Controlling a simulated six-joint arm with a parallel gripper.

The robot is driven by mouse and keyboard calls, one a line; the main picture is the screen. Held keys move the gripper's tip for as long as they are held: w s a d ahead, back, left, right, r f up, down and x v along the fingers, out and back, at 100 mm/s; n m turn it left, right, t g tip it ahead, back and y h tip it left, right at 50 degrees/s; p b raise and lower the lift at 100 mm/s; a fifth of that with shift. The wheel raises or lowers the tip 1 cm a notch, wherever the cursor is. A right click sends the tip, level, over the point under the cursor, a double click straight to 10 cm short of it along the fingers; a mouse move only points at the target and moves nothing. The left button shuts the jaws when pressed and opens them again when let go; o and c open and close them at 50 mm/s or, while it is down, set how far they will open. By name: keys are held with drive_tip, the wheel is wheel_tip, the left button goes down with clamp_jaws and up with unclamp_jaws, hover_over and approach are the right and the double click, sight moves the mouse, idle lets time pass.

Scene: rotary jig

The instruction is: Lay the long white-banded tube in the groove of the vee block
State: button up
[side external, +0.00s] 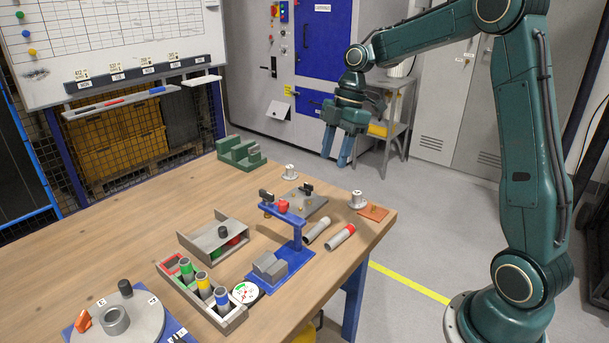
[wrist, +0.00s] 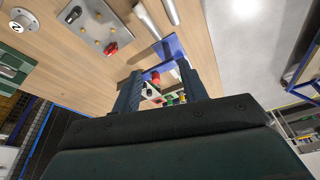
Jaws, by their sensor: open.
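A grey tube (side external: 316,231) with a pale, whitish far end lies on the table near its right edge. A similar tube with a red end (side external: 341,237) lies beside it. Two tubes show at the top of the wrist view; their bands are cut off there. The grey block with a groove (side external: 270,266), which looks like the vee block, sits on a blue base under a blue post and arm with a red knob (side external: 283,206). The groove appears empty. My gripper (side external: 337,157) is open and empty, above and beyond the table's far right edge; its fingers (wrist: 158,84) show in the wrist view.
A rack (side external: 203,290) holds green, yellow and blue banded tubes. A grey plate with knobs (side external: 303,204), a grey tray (side external: 213,238), a green block (side external: 240,152) and a round grey fixture (side external: 115,320) stand on the table. The wood at the left back is clear.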

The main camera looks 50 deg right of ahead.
drive_tip(key=s+a+r+m+t+h, duration=0.1)
drive_tip(key=s+a+m, duration=0.4)
drive_tip(key=s, duration=0.6)
drive_tip(key=s+a+r+m+t+h, duration=0.2)
drive_tip(key=s+a+r+m, duration=0.3)
drive_tip(key=s+m, duration=0.3)
drive_tip(key=s+t, duration=0.1)
drive_tip(key=s, duration=0.2)
drive_tip(key=shift+a+r+t, duration=0.15)
drive_tip(key=shift+a+t, duration=0.15)
drive_tip(key=shift+o, duration=0.3)
drive_tip(key=shift+s+d+f+m, duration=0.1)
drive_tip(key=shift+s+f+m, duration=0.2)
drive_tip(key=shift+s+m, duration=0.45)
drive_tip(key=shift+o, duration=0.2)
